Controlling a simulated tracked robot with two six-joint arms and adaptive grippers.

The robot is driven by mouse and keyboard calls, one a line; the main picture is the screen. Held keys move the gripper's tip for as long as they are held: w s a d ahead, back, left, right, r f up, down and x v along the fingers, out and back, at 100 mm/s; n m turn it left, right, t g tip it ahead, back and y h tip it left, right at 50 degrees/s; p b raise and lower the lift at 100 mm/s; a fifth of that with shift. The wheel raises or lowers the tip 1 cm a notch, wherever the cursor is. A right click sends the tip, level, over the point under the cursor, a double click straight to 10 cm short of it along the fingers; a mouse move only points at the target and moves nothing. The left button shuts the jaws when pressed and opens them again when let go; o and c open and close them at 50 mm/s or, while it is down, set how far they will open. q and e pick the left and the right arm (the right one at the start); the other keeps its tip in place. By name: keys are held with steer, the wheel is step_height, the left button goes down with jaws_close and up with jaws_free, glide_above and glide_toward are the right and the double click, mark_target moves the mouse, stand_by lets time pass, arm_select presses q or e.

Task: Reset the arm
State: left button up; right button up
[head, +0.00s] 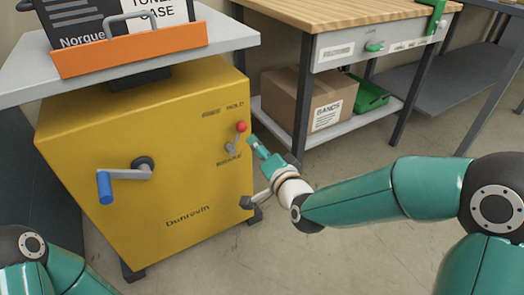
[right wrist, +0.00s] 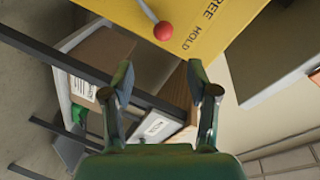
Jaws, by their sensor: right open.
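My right gripper (head: 254,143) is in front of the right part of the yellow machine's front, just right of a small lever with a red knob (head: 241,126). In the right wrist view, my right gripper (right wrist: 165,84) is open with nothing between its fingers. The red knob (right wrist: 163,31) shows there beyond the fingertips, apart from them, beside the printed words FREE and HOLD. In the head view, the yellow machine (head: 120,195) also has a crank with a blue handle (head: 105,187). Only part of my left arm shows at the lower left; its gripper is out of view.

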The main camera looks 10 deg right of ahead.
steer(key=shift+s, duration=0.1)
stand_by(0.4)
steer(key=s+d+f+g+h+p, duration=0.1)
steer(key=s+d+f+g+p, duration=0.2)
steer(key=f, duration=0.8)
steer(key=s+d+f+g+p, duration=0.15)
steer(key=s+f+g, duration=0.3)
steer(key=f, duration=0.65)
steer(key=s+a+f+n+g+y, duration=0.15)
steer(key=s+f+n+g, duration=0.3)
steer(key=s, duration=0.65)
steer(key=s+a+f+n+g+y, duration=0.1)
steer(key=s+a+f+n+g, duration=0.2)
steer(key=s+f, duration=0.5)
step_height(320, 180, up, 40)
steer(key=s+d+p, duration=0.1)
steer(key=s+p, duration=0.1)
steer(key=p, duration=3.6)
steer(key=shift+f, duration=0.15)
steer(key=shift+n+h, duration=0.25)
